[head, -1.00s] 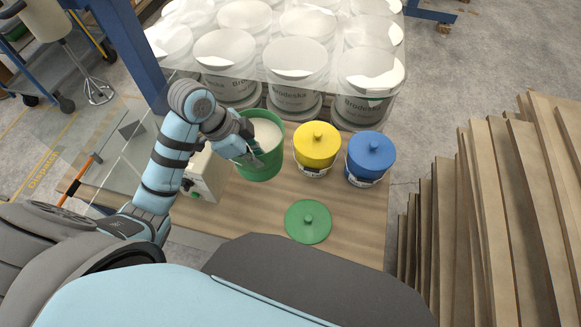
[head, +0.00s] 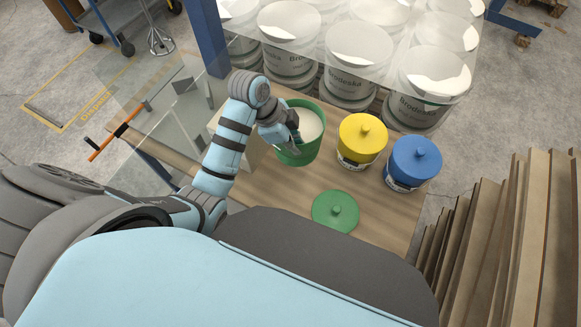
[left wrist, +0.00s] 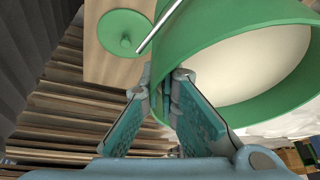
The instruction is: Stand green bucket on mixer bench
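The green bucket (head: 297,154), open on top with pale contents, is at the back middle of the wooden bench top (head: 388,215). I cannot tell whether it touches the wood. My left gripper (head: 293,144) is at its front rim. In the left wrist view my left gripper (left wrist: 167,82) has one finger inside and one outside the wall of the bucket (left wrist: 235,28), and looks shut on it. A thin grey handle crosses the bucket's side. The green lid (head: 335,210) lies flat in front, apart from the bucket. My right gripper and the mixer bench are not clearly in view.
A yellow bucket (head: 361,141) and a blue bucket (head: 413,163), both lidded, stand right of the green one. White Brodeska buckets (head: 354,78) under clear film are behind. Stacked planks (head: 508,235) rise at right. A blue post (head: 209,38) and clear panels are at left.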

